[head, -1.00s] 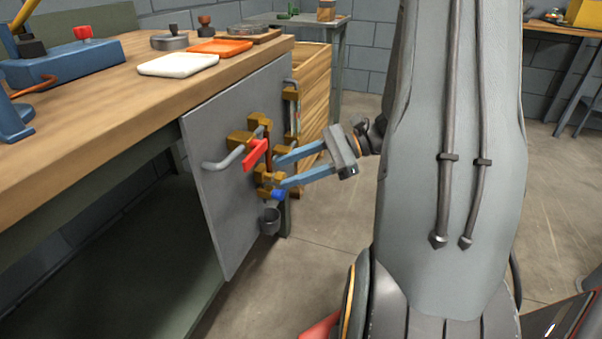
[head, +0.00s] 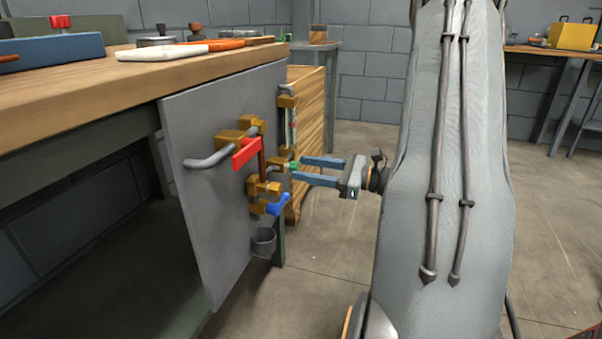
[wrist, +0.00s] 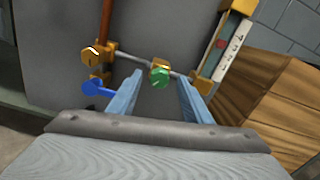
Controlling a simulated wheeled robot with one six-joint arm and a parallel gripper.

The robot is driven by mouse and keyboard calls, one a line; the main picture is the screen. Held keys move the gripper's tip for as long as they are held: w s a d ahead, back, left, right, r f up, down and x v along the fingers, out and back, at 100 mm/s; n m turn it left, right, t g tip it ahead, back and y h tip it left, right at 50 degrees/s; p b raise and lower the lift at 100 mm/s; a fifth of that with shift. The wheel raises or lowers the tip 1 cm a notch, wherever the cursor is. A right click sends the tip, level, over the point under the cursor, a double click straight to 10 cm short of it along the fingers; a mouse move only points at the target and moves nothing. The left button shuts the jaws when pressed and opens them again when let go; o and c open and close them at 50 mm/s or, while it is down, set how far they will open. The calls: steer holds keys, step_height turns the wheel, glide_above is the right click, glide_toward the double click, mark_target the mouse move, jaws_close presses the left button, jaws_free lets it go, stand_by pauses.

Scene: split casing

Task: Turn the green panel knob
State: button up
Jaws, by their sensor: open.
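The green knob (head: 293,165) sits on a brass valve fitting on the grey panel (head: 214,215). In the wrist view the green knob (wrist: 160,78) shows between and just beyond my two blue fingers. My gripper (head: 310,168) is open and reaches toward the panel from the right, its fingertips close to the knob. In the wrist view my gripper (wrist: 157,85) has one finger to the left of the knob and one to its right. I cannot tell whether either finger touches it.
A red lever (head: 246,152) and a blue handle (head: 279,204) sit on the same panel, left of my gripper. A grey cup (head: 264,243) hangs below. A sight gauge (wrist: 222,52) stands right of the knob.

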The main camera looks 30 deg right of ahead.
steer(key=shift+x, duration=0.9)
steer(key=c, duration=1.1)
steer(key=shift+o, duration=0.2)
steer(key=shift+s+r+n+p, duration=0.1)
steer(key=shift+n+p, duration=0.4)
steer(key=shift+p, duration=0.1)
steer(key=shift+n+p, duration=0.35)
steer(key=shift+n, duration=0.15)
steer(key=o, duration=1.1)
steer(key=shift+c, duration=0.2)
